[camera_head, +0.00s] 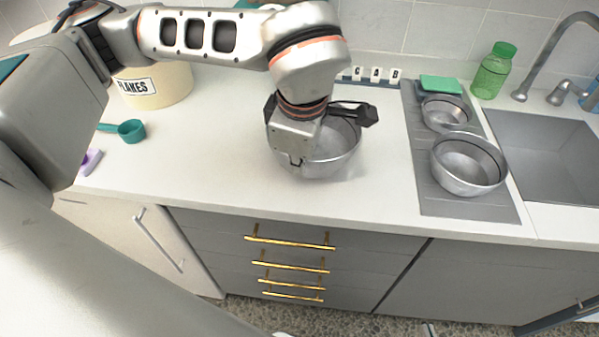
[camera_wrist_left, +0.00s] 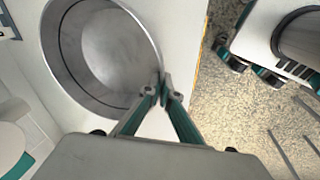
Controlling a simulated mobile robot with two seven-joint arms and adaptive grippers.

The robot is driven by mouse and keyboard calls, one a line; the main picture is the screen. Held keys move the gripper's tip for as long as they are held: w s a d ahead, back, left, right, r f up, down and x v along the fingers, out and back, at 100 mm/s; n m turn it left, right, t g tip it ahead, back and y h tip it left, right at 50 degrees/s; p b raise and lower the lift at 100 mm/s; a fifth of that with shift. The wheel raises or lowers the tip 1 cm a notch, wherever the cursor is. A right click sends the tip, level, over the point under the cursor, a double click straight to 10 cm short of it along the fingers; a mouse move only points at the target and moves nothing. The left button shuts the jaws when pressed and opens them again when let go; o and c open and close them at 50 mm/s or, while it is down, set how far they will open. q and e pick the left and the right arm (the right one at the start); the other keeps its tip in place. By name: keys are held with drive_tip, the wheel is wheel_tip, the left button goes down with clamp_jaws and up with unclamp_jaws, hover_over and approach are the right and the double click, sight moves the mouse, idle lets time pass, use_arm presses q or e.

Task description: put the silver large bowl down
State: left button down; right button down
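The silver large bowl (camera_head: 343,158) is upright over the counter, in front of the wall, partly hidden by my left gripper (camera_head: 297,158). I cannot tell for sure whether its base touches the counter. In the left wrist view the bowl (camera_wrist_left: 108,50) fills the upper left and looks empty. There my left gripper (camera_wrist_left: 164,88) has its fingertips closed together on the bowl's rim, on the side towards the counter's front edge. My right gripper is not in view.
Two other metal bowls, a bigger one (camera_head: 468,170) and a smaller one (camera_head: 446,112), stand on the grey drainboard (camera_head: 440,200) beside the sink (camera_head: 545,150). A teal scoop (camera_head: 131,131) and a FLAKES canister (camera_head: 158,88) are at left. The counter (camera_head: 215,150) between is clear.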

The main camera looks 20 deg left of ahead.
use_arm(q)
drive_tip(key=shift+s+x, duration=0.15)
drive_tip(key=shift+x, duration=0.6)
drive_tip(key=shift+s+x, duration=0.15)
drive_tip(key=shift+x, duration=0.55)
drive_tip(key=shift+d+f, duration=0.15)
drive_tip(key=shift+d, duration=0.05)
drive_tip(key=shift+f, duration=0.15)
drive_tip(key=c, duration=2.3)
unclamp_jaws()
drive_tip(key=v, duration=1.2)
drive_tip(key=shift+r+p, duration=0.25)
drive_tip(key=shift+p, duration=0.05)
drive_tip(key=shift+f, duration=0.1)
